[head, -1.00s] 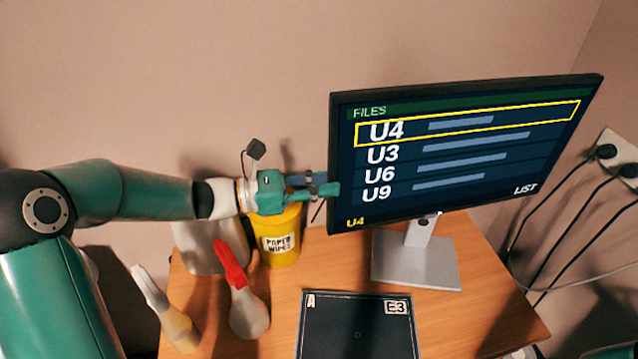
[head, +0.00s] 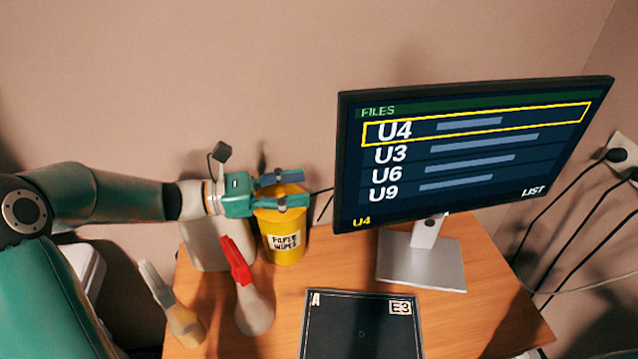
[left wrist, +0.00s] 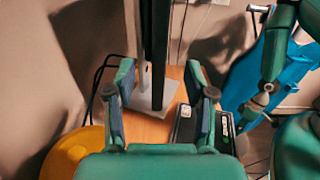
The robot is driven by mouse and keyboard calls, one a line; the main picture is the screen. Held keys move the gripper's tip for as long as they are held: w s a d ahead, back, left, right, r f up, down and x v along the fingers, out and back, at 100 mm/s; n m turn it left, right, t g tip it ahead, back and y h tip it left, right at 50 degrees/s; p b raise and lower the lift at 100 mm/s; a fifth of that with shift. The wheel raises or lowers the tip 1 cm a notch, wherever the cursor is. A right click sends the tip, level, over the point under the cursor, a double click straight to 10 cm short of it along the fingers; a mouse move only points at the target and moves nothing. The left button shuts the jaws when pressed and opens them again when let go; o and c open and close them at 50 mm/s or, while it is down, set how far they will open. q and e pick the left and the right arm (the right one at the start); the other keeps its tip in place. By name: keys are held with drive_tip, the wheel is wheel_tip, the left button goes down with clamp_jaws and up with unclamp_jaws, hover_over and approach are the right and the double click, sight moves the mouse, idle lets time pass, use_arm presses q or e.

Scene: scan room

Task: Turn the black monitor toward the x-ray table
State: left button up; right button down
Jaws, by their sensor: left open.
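The black monitor (head: 465,155) stands on a silver stand (head: 421,262) on the wooden desk, its lit screen facing me and showing a FILES list. In the left wrist view the monitor (left wrist: 155,45) is nearly edge-on, beyond and between my fingertips. My left gripper (head: 304,188) is open and empty, left of the monitor's left edge with a gap between, above the yellow wipes tub. It also shows in the left wrist view (left wrist: 160,80). A green arm, apparently my right, shows at that view's right; its fingers cannot be made out. The x-ray table is not clearly identifiable.
The yellow tub (head: 285,242) marked PAPER WIPES, a red-topped spray bottle (head: 252,308) and a white-topped bottle (head: 181,318) stand left on the desk. A black panel (head: 361,330) lies at the front. Cables (head: 565,225) hang at right. A blue surface (left wrist: 262,75) shows in the left wrist view.

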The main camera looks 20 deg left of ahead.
use_arm(q)
drive_tip(key=v, duration=0.5)
idle(0.4)
